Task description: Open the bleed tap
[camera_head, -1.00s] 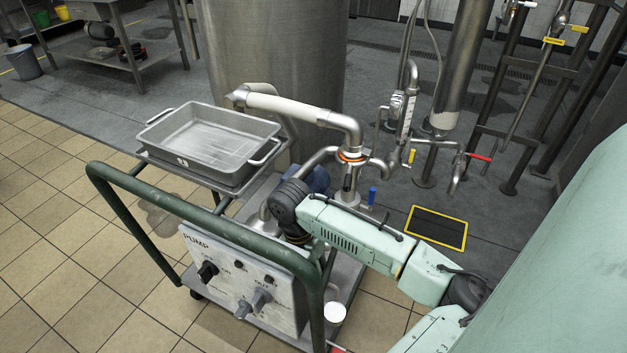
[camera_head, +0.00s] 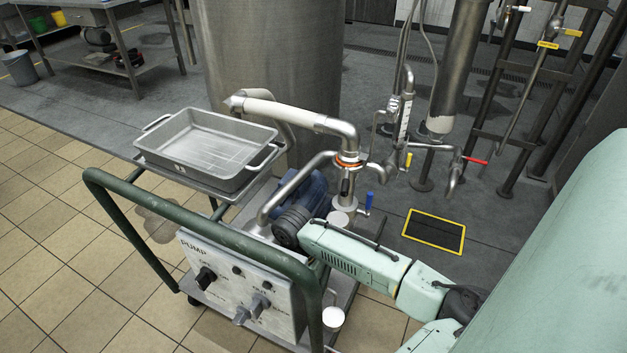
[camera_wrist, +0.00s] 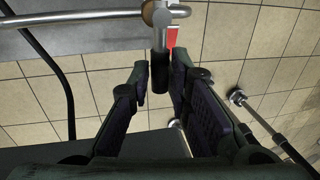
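In the wrist view, my gripper (camera_wrist: 159,78) is open. A red piece (camera_wrist: 172,36) shows just right of the stem. I cannot tell whether either finger touches the stem, nor whether this is the bleed tap. In the head view, my arm hides the gripper. A blue-handled valve (camera_head: 368,202) stands beside the pump pipework, and a red-handled tap (camera_head: 475,160) is on the pipes at right.
The pump cart has a green rail (camera_head: 180,208), a control panel (camera_head: 238,290) and a grey tray (camera_head: 212,150) on top. A large steel vessel (camera_head: 270,60) stands behind it. A yellow-edged black floor plate (camera_head: 434,231) lies right of the cart. Tiled floor at left is clear.

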